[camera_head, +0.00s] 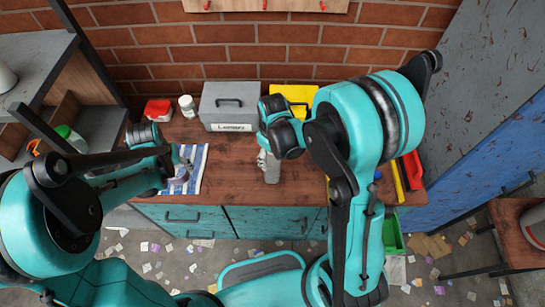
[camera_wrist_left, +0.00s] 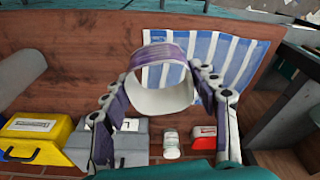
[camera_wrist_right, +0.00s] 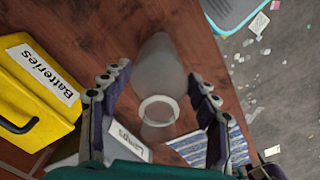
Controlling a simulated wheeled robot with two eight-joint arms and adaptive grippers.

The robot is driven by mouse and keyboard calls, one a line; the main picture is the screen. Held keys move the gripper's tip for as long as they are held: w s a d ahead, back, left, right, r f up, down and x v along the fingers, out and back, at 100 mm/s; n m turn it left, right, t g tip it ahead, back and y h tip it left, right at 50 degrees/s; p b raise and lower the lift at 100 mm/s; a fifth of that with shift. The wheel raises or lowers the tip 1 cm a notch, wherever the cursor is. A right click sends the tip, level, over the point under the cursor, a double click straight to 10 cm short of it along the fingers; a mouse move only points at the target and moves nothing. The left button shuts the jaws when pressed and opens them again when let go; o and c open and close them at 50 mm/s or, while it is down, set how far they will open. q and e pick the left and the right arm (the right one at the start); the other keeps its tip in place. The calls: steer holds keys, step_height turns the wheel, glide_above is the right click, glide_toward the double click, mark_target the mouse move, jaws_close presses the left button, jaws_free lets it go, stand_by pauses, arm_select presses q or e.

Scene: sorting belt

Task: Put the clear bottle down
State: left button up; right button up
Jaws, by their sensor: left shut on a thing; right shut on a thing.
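The clear bottle (camera_head: 271,168) is greyish and see-through, below my right gripper (camera_head: 266,146) in the head view. In the right wrist view the clear bottle (camera_wrist_right: 160,72) is between the fingers of my right gripper (camera_wrist_right: 158,80), its round open mouth towards the camera. That gripper is shut on it. Whether its base touches the table is hard to tell. My left gripper (camera_head: 178,163) is over the striped cloth. In the left wrist view it is shut on a white, hollow round container with a purple band (camera_wrist_left: 166,88).
A blue-and-white striped cloth (camera_head: 199,165) lies on the brown table (camera_head: 228,180). Behind stand a grey labelled box (camera_head: 228,103), a yellow Batteries box (camera_wrist_right: 30,95), a white jar (camera_head: 187,106) and a red box (camera_head: 158,110). A green bin (camera_head: 393,235) is at the right.

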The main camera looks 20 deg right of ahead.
steer(key=shift+s, duration=0.1)
steer(key=shift+f, duration=0.15)
steer(key=o, duration=0.9)
